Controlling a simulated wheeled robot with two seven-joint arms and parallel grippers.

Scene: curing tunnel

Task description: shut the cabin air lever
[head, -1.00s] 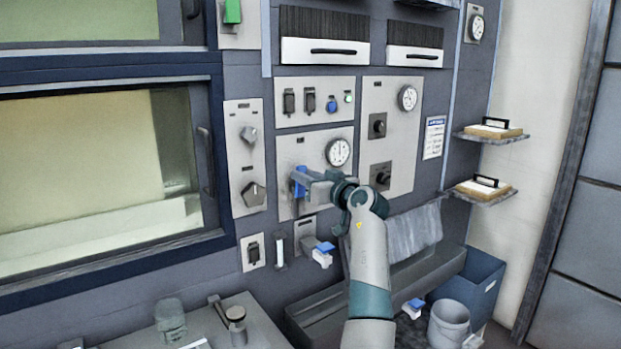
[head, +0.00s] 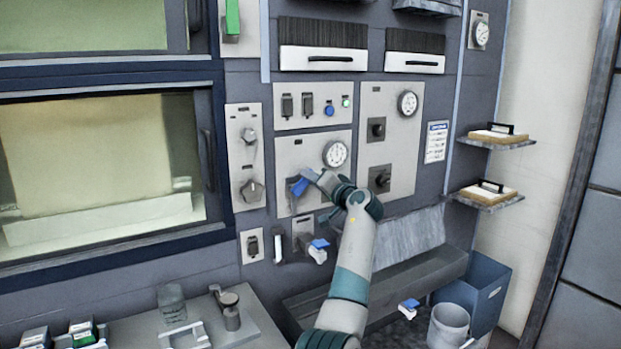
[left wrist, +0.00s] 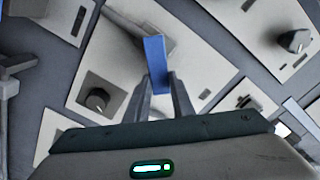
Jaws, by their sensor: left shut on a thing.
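The cabin air lever appears to be the blue-handled lever (head: 298,186) on the grey panel with a round gauge (head: 336,154). Its blue handle (left wrist: 155,60) shows in the left wrist view, between the two fingers. My left gripper (head: 310,180) is shut on this handle, in front of the panel. In the head view the blue handle is tilted, and the fingers partly hide it. I cannot read any label on the panel. My right gripper is not in view.
A panel with two dark knobs (head: 377,128) is to the right. Switches and a blue button (head: 330,109) sit above. Left is a windowed door with a handle (head: 208,160). Below are a trough (head: 380,290), a blue bin (head: 485,285) and a bucket (head: 447,325).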

